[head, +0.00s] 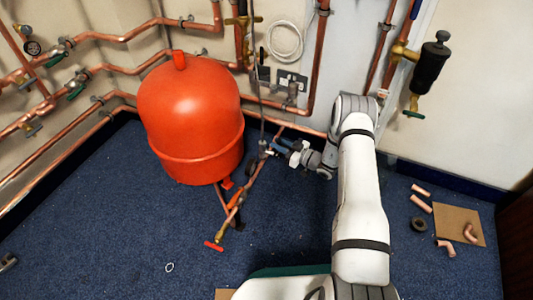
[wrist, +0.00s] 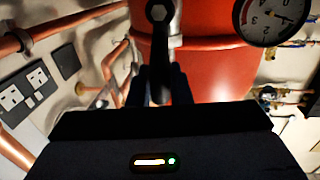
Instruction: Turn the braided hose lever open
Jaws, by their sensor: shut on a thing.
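The braided hose (head: 262,108) hangs down behind the red tank's right side to a valve beside the tank. My gripper (head: 272,149) reaches in from the right at this valve, small and partly hidden in the head view. In the wrist view, a dark lever (wrist: 160,62) with a bolt at its top runs down between the fingers of my gripper (wrist: 161,86). The fingers are shut on the lever, one on each side. The lever's lower end is hidden between the fingers and behind the gripper body.
The red tank (head: 192,115) stands close to the left of my gripper. A gauge (wrist: 271,18) is near at the upper right in the wrist view. Copper pipes and sockets (wrist: 22,92) line the wall. A red-handled valve (head: 214,246) is low in front.

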